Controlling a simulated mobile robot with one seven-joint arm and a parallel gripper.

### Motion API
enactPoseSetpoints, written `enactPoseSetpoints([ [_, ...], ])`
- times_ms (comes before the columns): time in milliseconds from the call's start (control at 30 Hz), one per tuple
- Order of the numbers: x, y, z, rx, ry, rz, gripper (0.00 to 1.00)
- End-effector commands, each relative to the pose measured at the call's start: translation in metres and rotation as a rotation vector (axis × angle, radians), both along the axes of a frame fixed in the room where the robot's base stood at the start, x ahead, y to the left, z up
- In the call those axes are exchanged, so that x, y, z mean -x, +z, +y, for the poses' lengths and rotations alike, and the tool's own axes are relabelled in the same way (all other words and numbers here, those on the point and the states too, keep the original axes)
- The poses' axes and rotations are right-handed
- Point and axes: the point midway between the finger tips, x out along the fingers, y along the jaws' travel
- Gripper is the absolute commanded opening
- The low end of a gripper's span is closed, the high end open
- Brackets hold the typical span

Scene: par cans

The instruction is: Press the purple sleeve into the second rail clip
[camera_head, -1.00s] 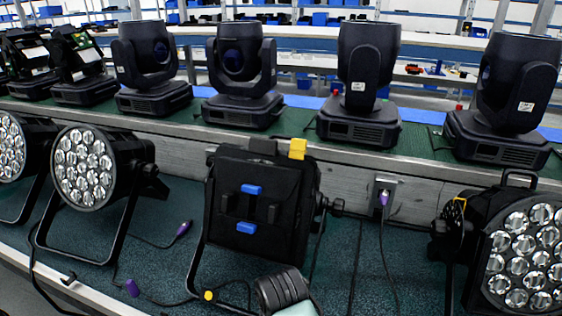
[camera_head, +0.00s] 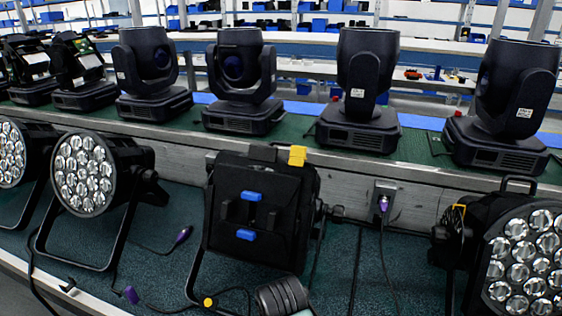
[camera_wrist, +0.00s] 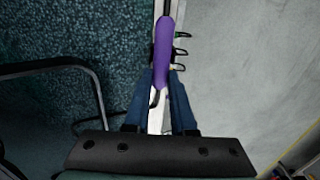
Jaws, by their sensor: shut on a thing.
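In the wrist view my gripper (camera_wrist: 160,82) has its two blue fingers shut on the purple sleeve (camera_wrist: 164,42). The sleeve lies lengthwise along the pale rail (camera_wrist: 157,120), with a dark cable running from its far end. Several small black clips (camera_wrist: 181,52) stick out on the sleeve's right side. I cannot tell whether the sleeve is seated in any clip. A small black clip (camera_head: 68,287) sits on the table's front edge.
A black stand leg (camera_wrist: 85,66) curves in at left in the wrist view. Par cans (camera_head: 85,174) stand along the green bench (camera_head: 160,262). Other purple connectors lie on the bench (camera_head: 183,235) and at a wall socket (camera_head: 383,204). A pale floor lies right of the rail.

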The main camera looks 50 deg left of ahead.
Motion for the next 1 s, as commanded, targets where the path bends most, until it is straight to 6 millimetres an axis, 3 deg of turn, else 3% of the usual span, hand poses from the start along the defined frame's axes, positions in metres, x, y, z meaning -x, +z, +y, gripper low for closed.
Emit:
enactPoseSetpoints([
  [1000,0.001,-0.017,0.000,0.002,-0.001,0.002,0.00],
])
